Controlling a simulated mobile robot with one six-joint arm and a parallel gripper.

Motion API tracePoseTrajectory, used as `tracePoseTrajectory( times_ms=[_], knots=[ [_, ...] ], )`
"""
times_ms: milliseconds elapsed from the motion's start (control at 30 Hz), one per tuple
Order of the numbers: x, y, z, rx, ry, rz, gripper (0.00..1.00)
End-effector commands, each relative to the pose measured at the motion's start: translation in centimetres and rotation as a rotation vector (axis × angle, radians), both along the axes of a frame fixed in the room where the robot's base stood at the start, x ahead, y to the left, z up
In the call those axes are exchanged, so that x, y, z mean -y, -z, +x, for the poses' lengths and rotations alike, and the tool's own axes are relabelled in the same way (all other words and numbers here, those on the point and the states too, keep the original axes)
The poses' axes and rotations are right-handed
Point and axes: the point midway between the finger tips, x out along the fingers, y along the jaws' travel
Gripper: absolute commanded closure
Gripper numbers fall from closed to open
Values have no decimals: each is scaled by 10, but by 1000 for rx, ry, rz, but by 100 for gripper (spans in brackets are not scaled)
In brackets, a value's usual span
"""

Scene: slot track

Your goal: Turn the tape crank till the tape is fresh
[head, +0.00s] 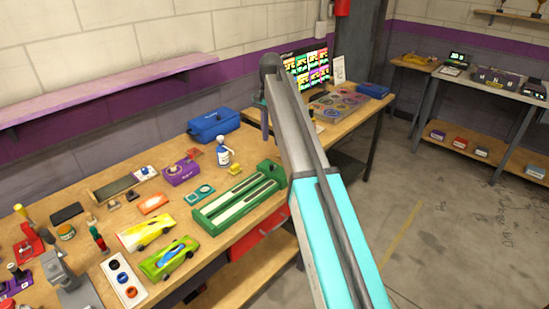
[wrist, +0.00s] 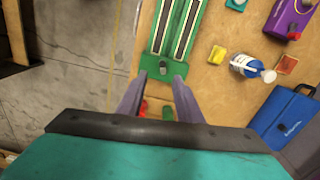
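A small grey knob (wrist: 163,68), which looks like the tape crank, stands at the box's near end in the wrist view. My gripper (wrist: 160,79) is open, its two fingers apart on either side of that end. The fingers look empty; I cannot tell their height above the knob or whether they touch anything. In the head view my arm hides most of the gripper.
A white-and-blue bottle (head: 223,153), a yellow block (head: 235,169) and a blue case (head: 214,124) stand behind the box. Green and yellow toy cars (head: 168,259) lie to its left. The floor (head: 440,230) on the right is clear.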

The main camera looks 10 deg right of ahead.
Motion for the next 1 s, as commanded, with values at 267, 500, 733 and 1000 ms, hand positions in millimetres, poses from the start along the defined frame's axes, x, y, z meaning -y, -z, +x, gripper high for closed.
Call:
tracePoseTrajectory(
  times_ms=[267,500,733,1000],
  knots=[
    [4,-13,2,6,18,0,68],
    [10,-12,2,6,24,0,68],
    [13,-2,2,6,26,0,68],
    [14,27,1,5,27,0,68]
  ],
)
